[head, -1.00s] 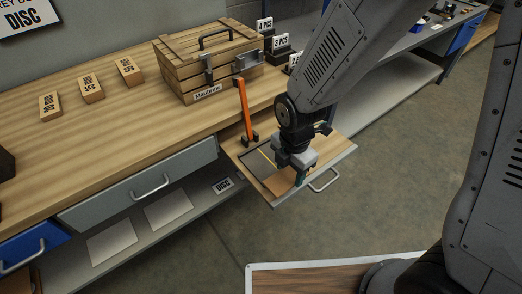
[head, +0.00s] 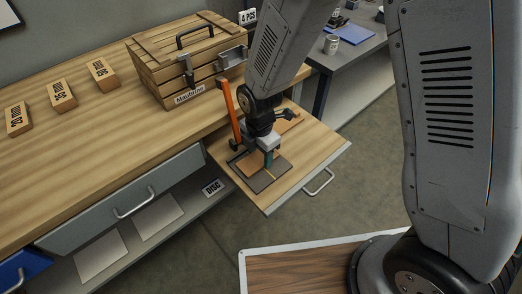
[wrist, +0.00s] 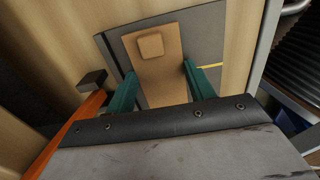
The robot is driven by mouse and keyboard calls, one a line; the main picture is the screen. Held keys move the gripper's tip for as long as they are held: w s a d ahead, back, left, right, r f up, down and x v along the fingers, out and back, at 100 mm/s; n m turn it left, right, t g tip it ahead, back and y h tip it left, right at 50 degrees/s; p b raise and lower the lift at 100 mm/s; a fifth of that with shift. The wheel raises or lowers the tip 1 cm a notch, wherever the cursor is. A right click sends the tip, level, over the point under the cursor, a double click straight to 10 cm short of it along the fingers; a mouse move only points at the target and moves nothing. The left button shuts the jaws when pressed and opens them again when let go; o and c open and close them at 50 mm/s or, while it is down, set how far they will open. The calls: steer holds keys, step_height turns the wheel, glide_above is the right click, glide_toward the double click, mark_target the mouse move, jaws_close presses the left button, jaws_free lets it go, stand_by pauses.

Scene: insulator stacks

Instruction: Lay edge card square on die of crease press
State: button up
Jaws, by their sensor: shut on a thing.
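The edge card (wrist: 160,72) is a tan strip with a small raised square near its far end. My gripper (head: 268,163) is shut on it, with one teal finger at each side in the wrist view (wrist: 160,80). The card is over the crease press's dark grey die plate (wrist: 205,35), left of its yellow line, and its edges look roughly parallel to the plate's. I cannot tell whether it touches the plate. In the head view the plate (head: 268,183) lies on the pull-out board, partly hidden by my gripper. The orange lever (head: 227,105) stands upright beside it.
The pull-out board (head: 312,165) has bare wood at its right and front. A wooden crate (head: 185,65) stands behind on the bench. Several labelled wood blocks (head: 61,97) stand at left. Another tan piece (head: 288,127) lies behind my gripper.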

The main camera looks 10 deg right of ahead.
mark_target(259, 158)
steer(key=shift+s+a, duration=0.1)
steer(key=shift+a, duration=0.2)
steer(key=o, duration=0.7)
step_height(259, 158, up, 12)
steer(key=shift+d+r, duration=0.15)
steer(key=s+d+r+m, duration=0.3)
steer(key=d+r+m, duration=0.4)
steer(key=d+r, duration=0.15)
steer(key=s+d+r+m, duration=0.3)
steer(key=s+d+m, duration=0.1)
steer(key=s+m, duration=0.1)
steer(key=s+d+r+m, duration=0.3)
steer(key=s+d+m, duration=0.1)
steer(key=s+m, duration=0.2)
steer(key=s+d+r+m+t, duration=0.1)
steer(key=s+d+r+m, duration=0.2)
steer(key=s+d+m, duration=0.2)
steer(key=shift+s+r+m, duration=0.15)
steer(key=shift+r+m, duration=0.05)
steer(key=shift+m, duration=0.7)
